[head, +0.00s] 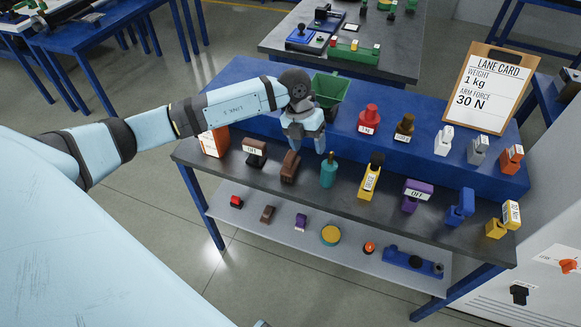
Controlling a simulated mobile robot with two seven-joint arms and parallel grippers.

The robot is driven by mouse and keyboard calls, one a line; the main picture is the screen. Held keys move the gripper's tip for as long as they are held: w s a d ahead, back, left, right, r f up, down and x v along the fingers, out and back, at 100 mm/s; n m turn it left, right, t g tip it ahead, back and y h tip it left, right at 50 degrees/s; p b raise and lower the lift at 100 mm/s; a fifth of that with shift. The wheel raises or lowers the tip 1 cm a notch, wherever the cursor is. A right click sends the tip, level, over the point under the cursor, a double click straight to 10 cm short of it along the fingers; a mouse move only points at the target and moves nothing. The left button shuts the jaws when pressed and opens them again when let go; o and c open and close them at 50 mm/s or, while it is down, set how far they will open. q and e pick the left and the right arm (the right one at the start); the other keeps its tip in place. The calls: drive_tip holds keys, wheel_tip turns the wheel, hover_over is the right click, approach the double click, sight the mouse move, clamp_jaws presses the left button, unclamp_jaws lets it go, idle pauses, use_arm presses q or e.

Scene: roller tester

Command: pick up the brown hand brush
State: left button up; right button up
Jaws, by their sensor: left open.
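A brown object (289,167) that looks like the hand brush stands on the dark tabletop, left of a teal bottle-like thing (328,170). A darker brown item with a white label (255,151) stands to its left. My left gripper (306,147) points down, just above and right of the brown brush. It is open, with nothing visible between its fingers. Its fingers come close to the brush top; I cannot tell whether they touch. My right gripper is not in view.
An orange box (214,142) stands at the table's left end. A green bin (329,90) is behind my gripper. Yellow (370,178), purple (416,194) and blue (460,207) items stand to the right. A lower shelf (345,262) holds small items. A lane card (490,88) stands behind.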

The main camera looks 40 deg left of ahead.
use_arm(q)
drive_tip(key=w+a+r+n+y, duration=0.1)
drive_tip(key=w+a+r+y, duration=0.15)
drive_tip(key=a, duration=0.45)
hover_over(291, 155)
drive_tip(key=shift+y, duration=0.45)
wheel_tip(291, 155, down, 8)
drive_tip(key=shift+r+p, duration=0.15)
drive_tip(key=shift+p, duration=0.2)
drive_tip(key=shift+f+p, duration=0.6)
drive_tip(key=shift+f, duration=2.45)
drive_tip(key=c, duration=1)
drive_tip(key=shift+r, duration=0.1)
drive_tip(key=shift+c, duration=0.2)
wheel_tip(291, 155, up, 20)
drive_tip(key=b, duration=0.2)
drive_tip(key=shift+o, duration=0.6)
